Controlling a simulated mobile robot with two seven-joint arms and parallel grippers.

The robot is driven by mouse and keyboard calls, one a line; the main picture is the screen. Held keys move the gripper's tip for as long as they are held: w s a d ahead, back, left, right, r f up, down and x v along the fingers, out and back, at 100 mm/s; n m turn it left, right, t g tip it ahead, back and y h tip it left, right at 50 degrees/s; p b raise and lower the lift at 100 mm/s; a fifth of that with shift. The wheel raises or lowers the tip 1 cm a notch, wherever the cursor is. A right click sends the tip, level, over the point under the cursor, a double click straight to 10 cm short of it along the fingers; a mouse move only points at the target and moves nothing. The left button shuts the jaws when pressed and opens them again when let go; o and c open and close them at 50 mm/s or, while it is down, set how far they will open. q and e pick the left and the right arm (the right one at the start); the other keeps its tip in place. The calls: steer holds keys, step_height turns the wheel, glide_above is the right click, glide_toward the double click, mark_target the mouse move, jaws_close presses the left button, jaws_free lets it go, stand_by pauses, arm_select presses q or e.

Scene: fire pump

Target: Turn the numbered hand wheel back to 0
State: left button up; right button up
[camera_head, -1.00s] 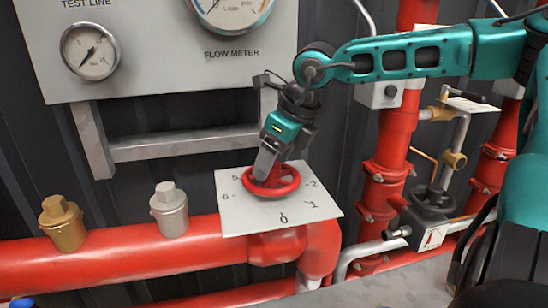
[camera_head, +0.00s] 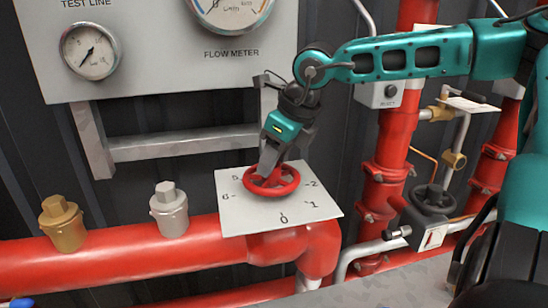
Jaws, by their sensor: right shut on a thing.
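The red hand wheel (camera_head: 284,186) sits on a white square plate (camera_head: 240,218) above the red pipe. The plate carries numbers around the wheel; 0, 1, 2, 5 and 6 can be read, with 0 at the front edge. My right gripper (camera_head: 268,172) comes down from above and is shut on the rim at the wheel's back left. The gripper and arm hide the back of the plate and its numbers there. I cannot make out a pointer on the wheel.
A brass cap (camera_head: 62,222) and a silver cap (camera_head: 169,208) stand on the red pipe (camera_head: 120,258) to the left. A gauge panel (camera_head: 150,75) hangs behind. Red vertical pipes (camera_head: 385,170) and a black hand wheel (camera_head: 434,199) stand to the right.

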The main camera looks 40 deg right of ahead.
steer(key=shift+c, duration=0.6)
steer(key=shift+f+b, duration=0.15)
steer(key=shift+b, duration=0.3)
steer(key=m+h+b, duration=0.1)
steer(key=m+b, duration=0.1)
steer(key=b, duration=0.2)
steer(key=shift+f+m, duration=0.15)
steer(key=shift+m, duration=0.25)
steer(key=m+h+b, duration=0.1)
steer(key=m+b, duration=0.1)
steer(key=b, duration=0.1)
steer(key=shift+a+f, duration=0.1)
steer(key=shift+a+m+h+b, duration=0.1)
steer(key=shift+m+h+b, duration=0.3)
steer(key=shift+m+b, duration=0.75)
steer(key=shift+r+m, duration=0.25)
steer(key=shift+m, duration=0.1)
arm_select(q)
step_height(320, 180, down, 6)
steer(key=w+d+h, duration=0.1)
steer(key=d, duration=0.2)
steer(key=shift+w, duration=0.35)
arm_select(e)
steer(key=shift+r, duration=0.15)
arm_select(q)
steer(key=shift+f, duration=0.1)
